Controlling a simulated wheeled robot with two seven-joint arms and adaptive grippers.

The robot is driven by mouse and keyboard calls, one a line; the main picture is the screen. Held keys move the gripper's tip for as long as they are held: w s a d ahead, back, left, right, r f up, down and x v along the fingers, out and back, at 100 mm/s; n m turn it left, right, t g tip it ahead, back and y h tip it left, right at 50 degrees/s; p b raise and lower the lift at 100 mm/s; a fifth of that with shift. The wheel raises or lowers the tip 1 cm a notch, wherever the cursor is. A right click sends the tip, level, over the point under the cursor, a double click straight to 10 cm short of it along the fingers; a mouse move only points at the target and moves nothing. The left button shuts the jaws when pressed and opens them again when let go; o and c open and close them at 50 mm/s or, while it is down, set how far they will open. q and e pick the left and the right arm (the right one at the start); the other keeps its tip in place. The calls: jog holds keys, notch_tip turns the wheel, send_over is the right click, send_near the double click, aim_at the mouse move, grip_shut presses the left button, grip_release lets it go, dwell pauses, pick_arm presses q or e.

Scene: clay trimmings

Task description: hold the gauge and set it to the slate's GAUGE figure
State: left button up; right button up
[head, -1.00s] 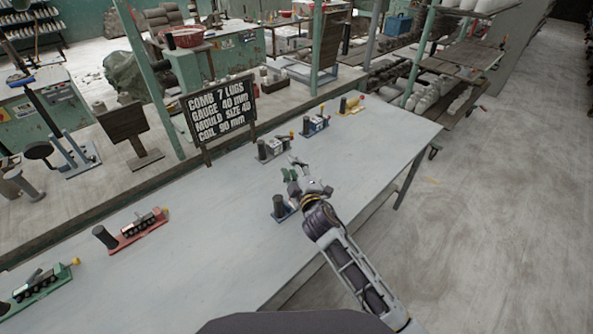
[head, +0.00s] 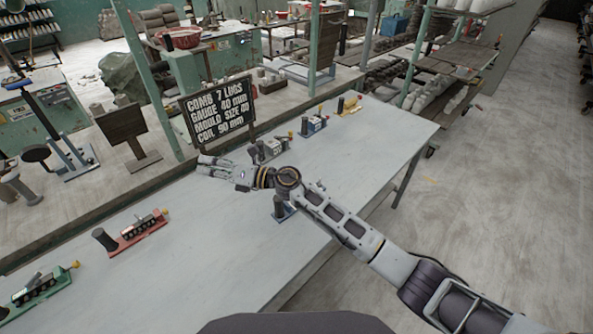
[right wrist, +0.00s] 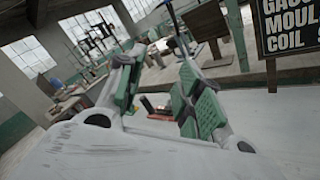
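The slate (head: 221,108) stands at the back of the long table and reads COMB 7 LUGS, GAUGE 40 MM, MOULD SIZE 40, COIL 90 MM. Several small coloured devices, each with a dark upright post, lie along the table; I cannot tell which is the gauge. A blue-based one (head: 281,211) is partly hidden under my right forearm. A red one (head: 138,233) and a green one (head: 42,289) lie to the left. My right gripper (head: 203,166) is above the table in front of the slate, fingers apart, empty; they also show apart in the right wrist view (right wrist: 160,66). My left gripper is not in view.
A grey-white device (head: 271,149), a second blue one (head: 314,125) and a yellow one (head: 350,105) lie towards the table's far right end. A brown board on a stand (head: 124,124) is behind the table. The tabletop between the red device and my right gripper is clear.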

jog(key=d+f+n+g+h, duration=0.55)
jog(key=f+n+h, duration=0.35)
jog(key=f+n, duration=0.2)
jog(key=w+d+n+h, duration=0.1)
jog(key=w+d+h, duration=0.3)
jog(key=d, duration=0.5)
jog(key=w+d+n+h, duration=0.1)
jog(key=w+d+h, duration=0.3)
jog(key=d, duration=0.5)
jog(key=shift+w+d+r+t+h, duration=0.2)
jog(key=shift+w+r+t+h, duration=0.15)
jog(key=shift+h, duration=0.25)
